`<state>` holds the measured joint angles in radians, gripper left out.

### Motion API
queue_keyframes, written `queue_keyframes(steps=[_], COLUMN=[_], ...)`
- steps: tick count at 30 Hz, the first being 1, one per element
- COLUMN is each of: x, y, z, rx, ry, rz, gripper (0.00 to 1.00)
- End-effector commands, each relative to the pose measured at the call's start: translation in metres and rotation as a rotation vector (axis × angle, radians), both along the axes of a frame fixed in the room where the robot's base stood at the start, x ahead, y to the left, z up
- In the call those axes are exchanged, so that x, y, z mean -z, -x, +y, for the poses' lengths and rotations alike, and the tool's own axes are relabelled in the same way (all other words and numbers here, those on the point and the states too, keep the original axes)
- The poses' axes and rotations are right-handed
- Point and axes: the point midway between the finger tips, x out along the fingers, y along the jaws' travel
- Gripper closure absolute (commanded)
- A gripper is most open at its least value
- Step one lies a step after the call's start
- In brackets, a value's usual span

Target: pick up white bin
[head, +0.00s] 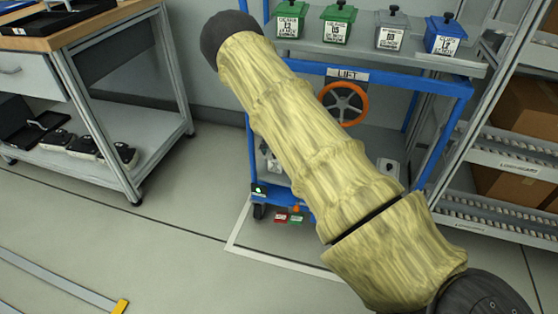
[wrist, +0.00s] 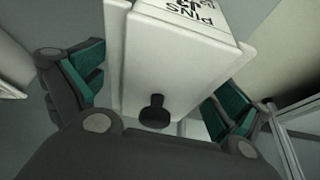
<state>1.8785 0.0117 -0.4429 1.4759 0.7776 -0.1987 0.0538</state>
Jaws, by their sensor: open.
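In the wrist view a white bin (wrist: 170,65) with a black knob (wrist: 155,111) and black lettering that seems to read PINS lies between the fingers of my gripper (wrist: 155,88). The fingers are spread to its left and right, with green pads. A gap shows on the left side; contact on the right is hard to tell. In the head view my gripper is hidden behind my patterned arm. A pale lidded bin (head: 388,168) shows low on the blue cart at the arm's right edge. I cannot tell whether it is the same bin.
The blue cart (head: 420,85) carries two green bins (head: 338,24), a grey bin (head: 390,32) and a blue bin (head: 443,35) on its upper shelf. An orange handwheel (head: 343,103) sits below. A workbench (head: 100,25) stands left, a roller rack (head: 510,150) right.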

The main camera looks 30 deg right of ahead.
Motion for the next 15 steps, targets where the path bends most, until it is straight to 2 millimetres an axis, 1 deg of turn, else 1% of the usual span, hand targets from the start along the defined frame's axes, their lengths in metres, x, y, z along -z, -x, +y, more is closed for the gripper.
queue_keyframes(steps=[1,2,3,8,9,11,12,13,15], x=[0.0000,0.0000,0.0000,0.0000,0.0000,0.0000,-0.0013,-0.0013,-0.0012], y=[0.0002,0.0002,0.0003,0.0005,0.0004,0.0004,-0.0005,-0.0005,-0.0004], z=[-0.0001,-0.0002,-0.0003,-0.0004,-0.0003,-0.0002,-0.0006,-0.0006,-0.0004], rx=[0.000,0.000,0.000,0.001,0.001,0.001,0.001,0.001,0.001], ry=[0.000,0.000,0.000,0.000,0.000,0.000,0.001,0.001,0.001], rz=[0.000,0.000,0.000,0.000,0.000,0.000,-0.002,-0.002,-0.002], gripper=[0.04,0.09,0.16,0.46,0.53,0.64,0.71,0.73,0.73])
